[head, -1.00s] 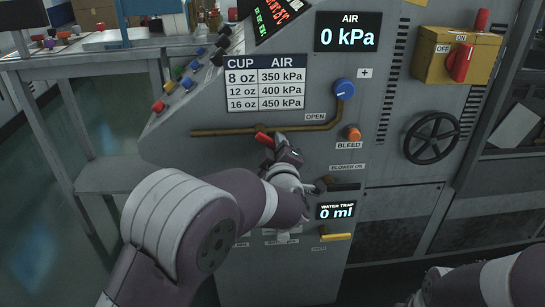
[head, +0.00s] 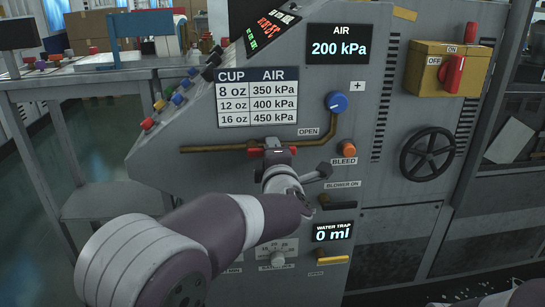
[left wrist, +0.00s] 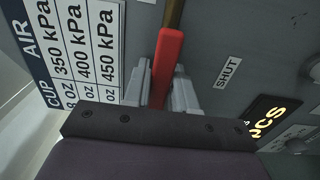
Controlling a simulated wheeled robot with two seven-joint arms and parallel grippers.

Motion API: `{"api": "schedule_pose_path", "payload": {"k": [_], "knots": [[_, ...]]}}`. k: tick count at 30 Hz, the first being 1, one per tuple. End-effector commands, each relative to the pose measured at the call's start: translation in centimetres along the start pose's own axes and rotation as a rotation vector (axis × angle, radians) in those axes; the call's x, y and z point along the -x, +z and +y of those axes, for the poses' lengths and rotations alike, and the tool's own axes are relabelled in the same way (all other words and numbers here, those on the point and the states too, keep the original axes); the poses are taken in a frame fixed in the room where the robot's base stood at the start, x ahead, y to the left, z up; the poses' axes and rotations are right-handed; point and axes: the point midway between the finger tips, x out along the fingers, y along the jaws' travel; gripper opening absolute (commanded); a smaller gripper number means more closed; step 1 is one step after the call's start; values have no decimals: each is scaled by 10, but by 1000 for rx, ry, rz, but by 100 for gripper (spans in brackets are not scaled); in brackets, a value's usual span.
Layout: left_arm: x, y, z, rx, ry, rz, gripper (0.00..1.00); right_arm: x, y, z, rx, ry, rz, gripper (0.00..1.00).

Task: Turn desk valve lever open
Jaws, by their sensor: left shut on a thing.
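The red valve lever (left wrist: 168,62) lies in line with the brown pipe in the left wrist view, between my left gripper's fingers (left wrist: 170,92). In the head view the lever (head: 292,150) lies along the horizontal pipe (head: 215,149), below the "OPEN" label. My left gripper (head: 274,151) is shut on the lever and hides its middle part. The AIR display (head: 338,48) reads 200 kPa. A "SHUT" label (left wrist: 228,72) shows beside the lever in the left wrist view. My right gripper is not in view.
A blue knob (head: 337,102) and an orange BLEED button (head: 349,149) sit right of the lever. A black handwheel (head: 427,154) and a yellow switch box (head: 440,69) are further right. The WATER TRAP display (head: 333,232) reads 0 ml. The panel's sloped left edge carries several coloured buttons.

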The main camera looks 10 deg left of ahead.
Motion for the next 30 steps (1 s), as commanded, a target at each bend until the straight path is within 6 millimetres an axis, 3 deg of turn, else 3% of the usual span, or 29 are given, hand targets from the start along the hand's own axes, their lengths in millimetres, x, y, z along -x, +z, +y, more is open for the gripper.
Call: {"api": "schedule_pose_path", "payload": {"k": [14, 15, 17, 26, 30], "knots": [[0, 0, 0, 14, -2, 0, 0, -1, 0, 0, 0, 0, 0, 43], [0, 0, 0, 14, -2, 0, 32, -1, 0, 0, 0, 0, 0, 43], [0, 0, 0, 14, -2, 0, 47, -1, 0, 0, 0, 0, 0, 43], [2, 0, 1, 13, -1, 0, 47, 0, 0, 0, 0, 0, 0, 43], [24, 1, 4, 13, -1, -3, 47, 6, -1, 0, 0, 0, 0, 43]]}}
